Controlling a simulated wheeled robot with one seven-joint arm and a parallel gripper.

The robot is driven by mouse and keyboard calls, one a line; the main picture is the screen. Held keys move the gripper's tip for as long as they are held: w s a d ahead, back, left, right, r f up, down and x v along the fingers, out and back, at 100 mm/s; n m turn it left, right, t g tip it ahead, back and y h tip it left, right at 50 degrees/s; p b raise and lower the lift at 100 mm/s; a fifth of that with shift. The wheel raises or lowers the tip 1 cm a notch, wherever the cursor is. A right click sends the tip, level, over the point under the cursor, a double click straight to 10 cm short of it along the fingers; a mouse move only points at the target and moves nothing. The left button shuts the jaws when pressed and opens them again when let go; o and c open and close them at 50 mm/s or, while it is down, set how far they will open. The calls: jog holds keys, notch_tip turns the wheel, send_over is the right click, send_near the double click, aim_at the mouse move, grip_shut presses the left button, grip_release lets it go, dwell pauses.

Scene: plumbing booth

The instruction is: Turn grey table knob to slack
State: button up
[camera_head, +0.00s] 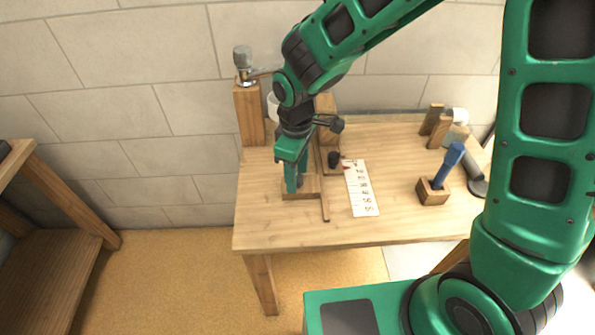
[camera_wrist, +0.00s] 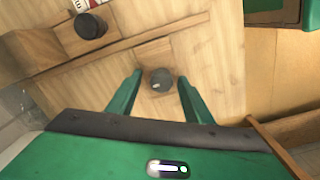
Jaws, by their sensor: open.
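The grey knob (camera_wrist: 161,79) shows in the wrist view as a round, dark grey cap with a small light mark. It sits on a square wooden plate (camera_wrist: 190,45). My gripper (camera_wrist: 159,77) is open, with one green finger on each side of the knob in the picture. A gap shows between the knob and each finger; I cannot tell how far above it the fingertips are. In the head view my gripper (camera_head: 293,187) points down over the wooden plate (camera_head: 303,193) at the table's left front. There the fingers largely hide the knob.
A black knob on a wooden block (camera_wrist: 73,40) is close by, across a wooden strip. A printed card (camera_head: 362,188) lies right of it. A blue-handled tool (camera_head: 449,165) stands in a wooden block further right. A wooden post with a metal fitting (camera_head: 248,110) rises behind left.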

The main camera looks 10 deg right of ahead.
aim_at(298, 175)
notch_tip(298, 175, up, 11)
jog(key=shift+f, duration=0.15)
dwell(0.4)
jog(key=shift+d, duration=0.1)
jog(key=s+d+r+m, duration=0.25)
jog(key=d+m, duration=0.25)
jog(key=d, duration=0.7)
jog(key=s+d+r+m, duration=0.25)
jog(key=d+m, duration=0.25)
jog(key=d, duration=0.7)
jog(key=s+d+f+m, duration=0.1)
jog(key=s+d+m, duration=0.7)
jog(key=s+d, duration=0.3)
jog(key=s, duration=0.4)
jog(key=shift+s+d+f+m, duration=0.2)
jog(key=shift+d+m, duration=0.15)
jog(key=shift+m, duration=0.05)
